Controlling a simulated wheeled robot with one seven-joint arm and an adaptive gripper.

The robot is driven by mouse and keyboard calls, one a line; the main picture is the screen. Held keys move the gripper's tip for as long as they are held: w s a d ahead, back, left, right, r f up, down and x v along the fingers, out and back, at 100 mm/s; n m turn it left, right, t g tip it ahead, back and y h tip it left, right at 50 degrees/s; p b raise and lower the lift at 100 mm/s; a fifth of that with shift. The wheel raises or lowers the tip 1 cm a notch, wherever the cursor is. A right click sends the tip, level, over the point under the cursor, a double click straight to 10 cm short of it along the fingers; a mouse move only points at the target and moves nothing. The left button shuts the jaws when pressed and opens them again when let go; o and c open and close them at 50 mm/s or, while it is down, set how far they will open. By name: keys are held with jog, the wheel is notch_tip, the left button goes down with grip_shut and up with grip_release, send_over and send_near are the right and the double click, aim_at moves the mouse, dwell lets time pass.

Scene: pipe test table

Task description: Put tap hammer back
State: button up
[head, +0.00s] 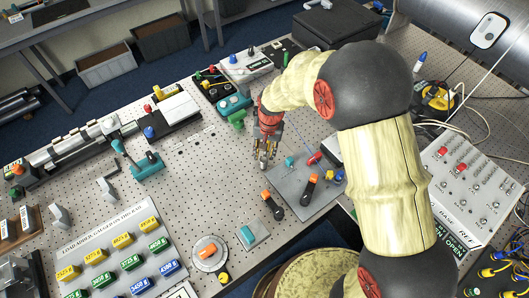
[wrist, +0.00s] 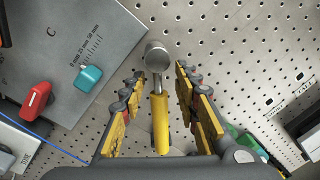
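The tap hammer (wrist: 160,122) shows in the wrist view with a yellow handle and a round silver head. It lies between the two fingers of my gripper (wrist: 160,72), with its head near the fingertips and its handle toward the palm. The fingers stand apart, with a visible gap on each side of the handle, so my gripper looks open. In the head view my gripper (head: 266,162) points down over the perforated table, just left of a grey plate; I cannot make out the hammer there. How high the hammer is cannot be told.
The grey plate (wrist: 62,38), marked C with a scale, carries a teal piece (wrist: 88,78) and a red piece (wrist: 37,98). Two orange-and-black handles (head: 310,189) (head: 272,205) stand at its front. A green item (head: 236,118) is behind my gripper. Bare perforated table lies to its left.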

notch_tip(320, 180, up, 12)
jog(key=d, duration=0.1)
jog(key=shift+p, duration=0.45)
jog(key=s+d+r+n+t, duration=0.1)
jog(key=s+d+r+t, duration=0.1)
jog(key=s+d+r, duration=0.55)
jog(key=s+d+r+t, duration=0.2)
jog(key=s+d+r, duration=0.3)
jog(key=r, duration=0.5)
jog(key=s+d+r+n+t+h, duration=0.1)
jog(key=s+d, duration=0.3)
jog(key=s, duration=0.6)
jog(key=shift+s+r+t, duration=0.25)
jog(key=shift+r+t, duration=0.05)
jog(key=shift+r, duration=0.55)
jog(key=shift+f, duration=0.1)
